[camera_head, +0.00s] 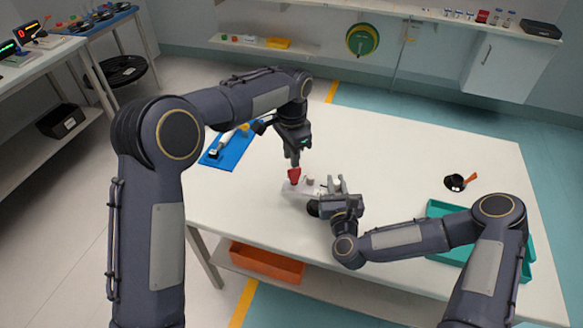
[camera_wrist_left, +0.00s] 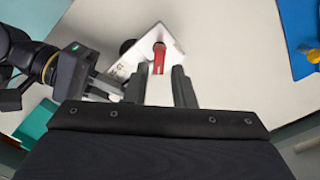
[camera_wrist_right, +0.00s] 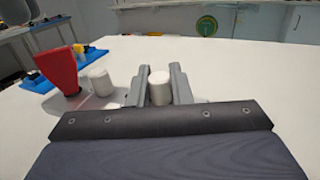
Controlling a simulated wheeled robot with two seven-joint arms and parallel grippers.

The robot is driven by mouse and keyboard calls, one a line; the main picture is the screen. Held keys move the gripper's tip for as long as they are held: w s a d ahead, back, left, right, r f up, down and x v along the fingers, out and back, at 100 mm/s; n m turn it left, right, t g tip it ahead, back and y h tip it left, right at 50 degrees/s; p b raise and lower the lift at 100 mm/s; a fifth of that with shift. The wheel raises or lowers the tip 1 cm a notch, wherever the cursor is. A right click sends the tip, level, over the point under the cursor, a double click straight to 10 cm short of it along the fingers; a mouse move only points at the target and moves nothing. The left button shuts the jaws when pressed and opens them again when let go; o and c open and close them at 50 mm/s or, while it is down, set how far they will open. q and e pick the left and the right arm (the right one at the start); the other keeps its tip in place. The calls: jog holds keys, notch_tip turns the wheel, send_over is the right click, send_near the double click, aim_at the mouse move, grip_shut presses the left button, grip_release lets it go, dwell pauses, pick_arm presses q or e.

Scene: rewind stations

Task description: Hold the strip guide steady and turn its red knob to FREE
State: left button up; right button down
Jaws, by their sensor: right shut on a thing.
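The strip guide is a pale plate (camera_head: 292,191) on the white table, with a red knob (camera_head: 294,175) and white posts. My left gripper (camera_head: 293,160) is above the red knob, pointing down. In the left wrist view the plate (camera_wrist_left: 174,40) lies under the fingers, and the knob (camera_wrist_left: 159,57) lies between and just beyond the open fingertips (camera_wrist_left: 160,75). My right gripper (camera_head: 333,190) is at the guide's right end. In the right wrist view its fingers (camera_wrist_right: 160,78) are shut on a white post (camera_wrist_right: 160,92); the red knob (camera_wrist_right: 55,70) stands to the left.
A blue tray (camera_head: 216,157) with small parts lies at the table's left. A teal tray (camera_head: 440,207) is at the right, partly behind my right arm. A small black item with an orange part (camera_head: 456,182) lies behind it. The table's back is clear.

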aim_at(291, 170)
pick_arm(q)
jog(key=shift+r, duration=1.9)
pick_arm(e)
jog(key=c, duration=1.2)
grip_release()
jog(key=shift+c, duration=0.2)
